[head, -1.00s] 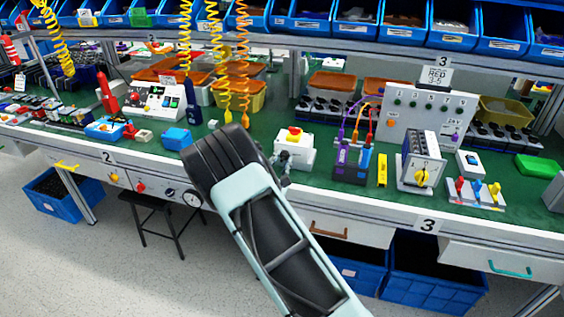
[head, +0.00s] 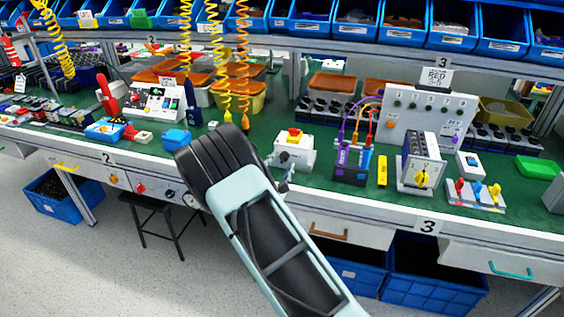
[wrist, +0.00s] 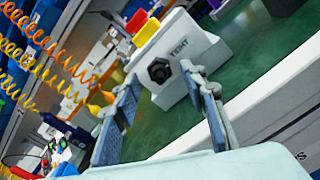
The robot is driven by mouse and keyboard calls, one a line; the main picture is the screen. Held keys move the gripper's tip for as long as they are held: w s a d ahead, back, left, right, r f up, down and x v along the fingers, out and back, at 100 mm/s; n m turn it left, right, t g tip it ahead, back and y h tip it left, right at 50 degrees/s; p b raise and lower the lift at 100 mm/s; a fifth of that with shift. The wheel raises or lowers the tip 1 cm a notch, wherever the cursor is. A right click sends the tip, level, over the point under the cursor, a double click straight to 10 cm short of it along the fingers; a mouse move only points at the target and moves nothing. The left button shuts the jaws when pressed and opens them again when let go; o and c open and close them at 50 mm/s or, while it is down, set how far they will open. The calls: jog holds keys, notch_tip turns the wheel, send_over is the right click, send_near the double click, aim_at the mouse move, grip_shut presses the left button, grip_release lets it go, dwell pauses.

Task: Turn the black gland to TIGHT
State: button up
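A white box (head: 296,150) with a red and yellow top stands on the green bench, just right of my arm in the head view. The black gland (wrist: 160,70) is on the face of the white box (wrist: 202,58) turned toward me in the wrist view. A small dark word, seemingly TIGHT, is printed beside it. My gripper (wrist: 161,84) is open and empty, with one finger left and one right of the gland, apart from it. In the head view my forearm hides most of the gripper.
A blue block (head: 176,139) lies left of my arm. Coiled hoses (head: 243,70) hang behind.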

jog(key=v, duration=1)
jog(key=shift+r, duration=0.1)
